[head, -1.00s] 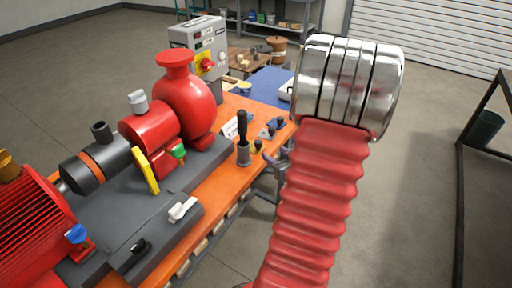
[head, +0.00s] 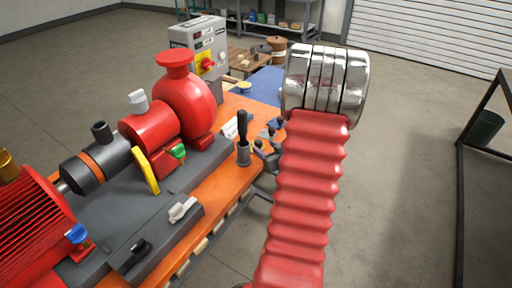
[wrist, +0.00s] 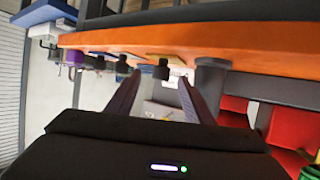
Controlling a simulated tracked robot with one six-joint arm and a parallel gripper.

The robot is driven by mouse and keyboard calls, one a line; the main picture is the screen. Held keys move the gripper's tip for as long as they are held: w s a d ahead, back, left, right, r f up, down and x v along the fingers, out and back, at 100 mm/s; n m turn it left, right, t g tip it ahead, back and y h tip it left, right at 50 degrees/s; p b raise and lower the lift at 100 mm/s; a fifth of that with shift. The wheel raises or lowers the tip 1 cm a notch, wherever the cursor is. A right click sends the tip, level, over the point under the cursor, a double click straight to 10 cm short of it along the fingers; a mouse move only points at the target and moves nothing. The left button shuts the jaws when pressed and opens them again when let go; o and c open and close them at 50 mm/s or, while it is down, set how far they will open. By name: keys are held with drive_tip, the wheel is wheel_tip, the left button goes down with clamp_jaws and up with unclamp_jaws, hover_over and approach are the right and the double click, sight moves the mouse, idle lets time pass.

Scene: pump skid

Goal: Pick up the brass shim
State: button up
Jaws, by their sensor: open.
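The brass shim (wrist: 166,57) shows in the wrist view as a thin yellowish plate at the orange bench edge, with a black knob (wrist: 161,69) on it. My gripper (wrist: 160,76) is open, its two fingers pointing at the bench edge, one on each side of the knob in the picture. I cannot tell whether the fingers touch it. In the head view my gripper (head: 265,156) is at the bench's right edge beside the black-handled tool, and it largely hides the brass shim there.
Other knobbed pieces (wrist: 123,66) line the edge left of the brass shim in the wrist view. A grey cylinder (wrist: 211,76) stands close on the right; in the head view it holds a black-handled tool (head: 242,128). The red pump (head: 184,100) stands on the orange bench (head: 215,187).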

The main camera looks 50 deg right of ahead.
sight(260, 144)
drive_tip(key=shift+w+d+f, duration=0.2)
drive_tip(key=shift+w+f, duration=0.05)
drive_tip(key=shift+w, duration=0.25)
drive_tip(key=shift+x, duration=2.65)
drive_tip(key=shift+a+r, duration=0.1)
drive_tip(key=shift+r, duration=0.1)
drive_tip(key=shift+c, duration=0.2)
clamp_jaws()
drive_tip(key=shift+r, duration=5.05)
